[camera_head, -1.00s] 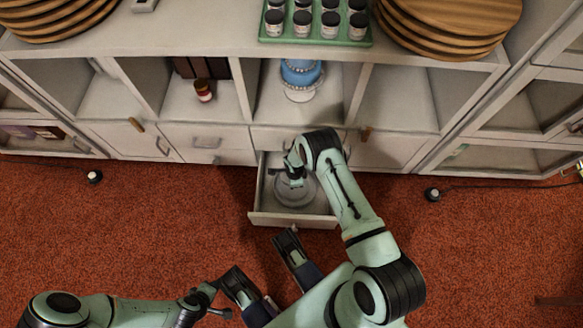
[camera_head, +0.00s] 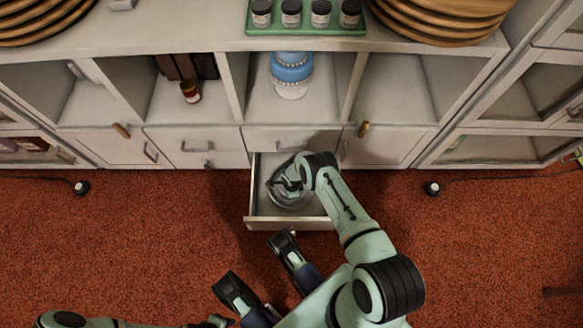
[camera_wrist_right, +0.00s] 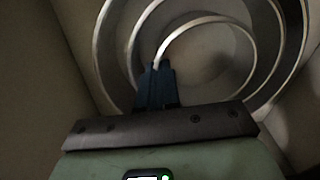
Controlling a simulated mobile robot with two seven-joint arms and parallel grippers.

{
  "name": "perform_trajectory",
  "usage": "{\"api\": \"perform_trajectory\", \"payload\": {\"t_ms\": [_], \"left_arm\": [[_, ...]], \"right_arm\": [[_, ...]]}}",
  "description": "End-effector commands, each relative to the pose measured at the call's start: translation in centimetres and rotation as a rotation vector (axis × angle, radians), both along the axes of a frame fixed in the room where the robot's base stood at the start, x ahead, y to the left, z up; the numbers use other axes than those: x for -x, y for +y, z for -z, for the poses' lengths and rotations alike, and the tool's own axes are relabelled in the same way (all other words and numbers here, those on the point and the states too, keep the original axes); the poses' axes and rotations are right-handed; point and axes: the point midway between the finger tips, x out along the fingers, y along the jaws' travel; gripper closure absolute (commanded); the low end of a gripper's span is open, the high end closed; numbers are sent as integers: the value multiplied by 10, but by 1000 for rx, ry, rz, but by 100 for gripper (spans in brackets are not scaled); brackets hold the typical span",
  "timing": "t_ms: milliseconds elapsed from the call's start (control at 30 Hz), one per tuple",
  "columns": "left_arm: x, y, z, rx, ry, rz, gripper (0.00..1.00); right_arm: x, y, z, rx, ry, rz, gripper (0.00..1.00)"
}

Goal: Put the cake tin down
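Several round metal cake tins or rings (camera_head: 291,204) lie one inside another in the open drawer (camera_head: 262,224). The right wrist view shows their concentric rims (camera_wrist_right: 98,52). My right gripper (camera_head: 285,184) is down in the drawer. In the right wrist view its blue fingers (camera_wrist_right: 155,68) are close together on the rim of the innermost ring (camera_wrist_right: 205,22), the cake tin. I cannot tell whether that tin rests on the drawer floor. My left gripper (camera_head: 256,258) is wide open and empty in front of the drawer. The far side of the tins is partly hidden by my right arm.
The drawer walls stand close around my right gripper. Above are open shelves with a blue tiered cake (camera_head: 291,72) and a small red-brown jar (camera_head: 190,91). On the top stand a green tray of jars (camera_head: 306,42) and round wooden boards (camera_head: 440,20).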

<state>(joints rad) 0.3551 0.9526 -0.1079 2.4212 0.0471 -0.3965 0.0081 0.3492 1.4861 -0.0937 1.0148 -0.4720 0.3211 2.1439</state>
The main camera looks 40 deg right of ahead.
Motion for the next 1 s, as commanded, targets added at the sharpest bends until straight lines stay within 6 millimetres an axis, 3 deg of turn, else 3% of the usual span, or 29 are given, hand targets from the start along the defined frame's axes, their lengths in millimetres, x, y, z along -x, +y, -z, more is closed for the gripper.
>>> {"api": "perform_trajectory", "payload": {"t_ms": [467,533,867,1000], "left_arm": [[-1,0,-1,0,-2,1,57],[-1,0,-1,0,-3,2,57],[-1,0,-1,1,-4,1,57],[-2,0,-2,0,-7,2,57]], "right_arm": [[0,0,7,1,-1,0,100],[0,0,7,1,-1,-1,86],[-1,0,5,1,-1,-1,86],[-1,0,-7,0,-1,-2,86]]}}
